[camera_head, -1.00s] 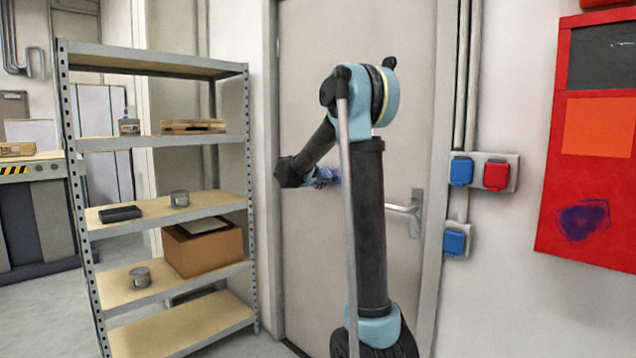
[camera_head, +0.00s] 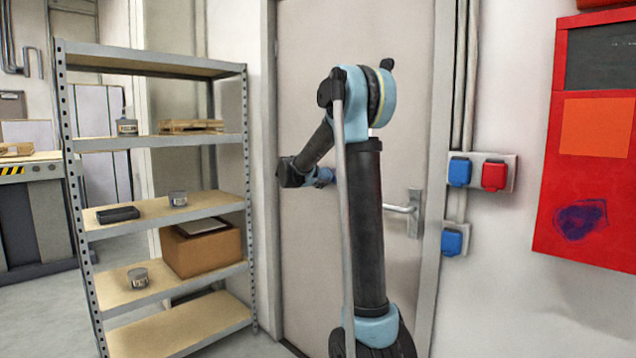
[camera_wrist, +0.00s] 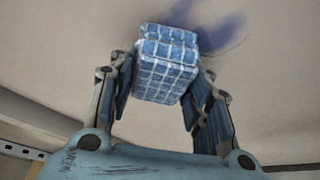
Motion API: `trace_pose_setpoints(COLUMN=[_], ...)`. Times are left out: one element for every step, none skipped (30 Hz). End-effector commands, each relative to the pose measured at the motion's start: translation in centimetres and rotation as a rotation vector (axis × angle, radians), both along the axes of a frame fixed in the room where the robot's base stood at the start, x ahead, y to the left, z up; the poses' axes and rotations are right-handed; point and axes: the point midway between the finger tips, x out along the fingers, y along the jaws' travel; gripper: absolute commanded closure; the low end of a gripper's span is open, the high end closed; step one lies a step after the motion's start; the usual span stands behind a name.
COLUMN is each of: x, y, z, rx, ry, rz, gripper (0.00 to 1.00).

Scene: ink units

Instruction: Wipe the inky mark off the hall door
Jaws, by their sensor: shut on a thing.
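The hall door (camera_head: 305,245) is a pale grey door behind my arm, with a lever handle (camera_head: 402,208) at its right. My gripper (camera_head: 326,177) is at the door's face, left of the handle. In the wrist view my gripper (camera_wrist: 165,80) is shut on a blue checked cloth pad (camera_wrist: 167,65), held between both fingers. The pad's far end is at the door surface; I cannot tell whether it presses on it. A blurred blue-violet inky mark (camera_wrist: 225,30) shows on the door beyond and right of the pad, which partly covers it. My arm hides the mark in the head view.
A metal shelf rack (camera_head: 158,142) with cans and a cardboard box (camera_head: 203,250) stands close left of the door. Blue and red sockets (camera_head: 493,176) are on the right wall. A red cabinet (camera_head: 545,215) there bears another dark violet mark (camera_head: 580,220).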

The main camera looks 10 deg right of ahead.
Motion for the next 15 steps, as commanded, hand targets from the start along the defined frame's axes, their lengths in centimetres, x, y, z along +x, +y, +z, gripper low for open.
trace_pose_setpoints(x=[0.05, 0.08, 0.12, 0.14, 0.17, 0.2, 0.23, 0.26, 0.24, 0.22, 0.19, 0.12, 0.04, -0.07, -0.25], y=[-0.09, -0.14, -0.19, -0.23, -0.27, -0.33, -0.37, -0.4, -0.38, -0.38, -0.4, -0.45, -0.5, -0.56, -0.68], z=[0.01, 0.0, 0.0, 0.01, 0.0, 0.0, 0.0, 0.0, 0.0, 0.01, 0.0, 0.01, 0.0, 0.01, 0.01], rx=[0.0, 0.0, 0.0, -0.001, -0.001, 0.0, 0.0, 0.0, 0.0, 0.0, 0.0, 0.0, 0.0, 0.0, -0.001], ry=[0.0, 0.0, 0.0, 0.0, 0.0, 0.0, 0.0, 0.0, 0.0, 0.0, 0.0, 0.0, 0.0, 0.0, 0.0], rz=[0.0, 0.0, 0.0, -0.001, -0.001, -0.001, -0.001, -0.001, 0.0, 0.0, 0.0, 0.0, 0.0, 0.0, -0.001], gripper=[0.74, 0.74, 0.74, 0.74, 0.74, 0.74, 0.74, 0.74, 0.74, 0.74, 0.74, 0.74, 0.74, 0.74, 0.74])
